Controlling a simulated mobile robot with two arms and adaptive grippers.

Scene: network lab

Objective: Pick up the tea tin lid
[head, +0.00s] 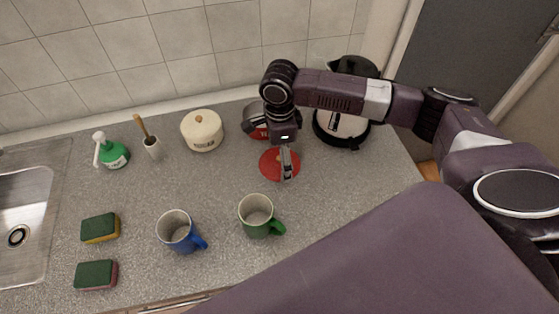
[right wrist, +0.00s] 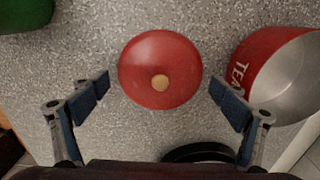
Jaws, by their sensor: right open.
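The tea tin lid (head: 270,167) is a red round lid lying on the grey counter. The right wrist view shows it from above, with a light wooden knob on the lid (right wrist: 150,55). The red tea tin (head: 257,131) stands open behind it, partly hidden by my right arm; in the right wrist view the tin (right wrist: 262,62) shows white lettering. My right gripper (head: 287,168) points down over the lid. In the right wrist view its fingers (right wrist: 160,84) are wide apart, one to each side of the lid, with gaps between. My left gripper is not in view.
A kettle (head: 342,128) stands right of the tin, close to my right arm. A cream canister (head: 202,131) is to the left. A green mug (head: 256,213) and a blue mug (head: 177,230) stand in front. Sponges, a green bottle and a sink lie further left.

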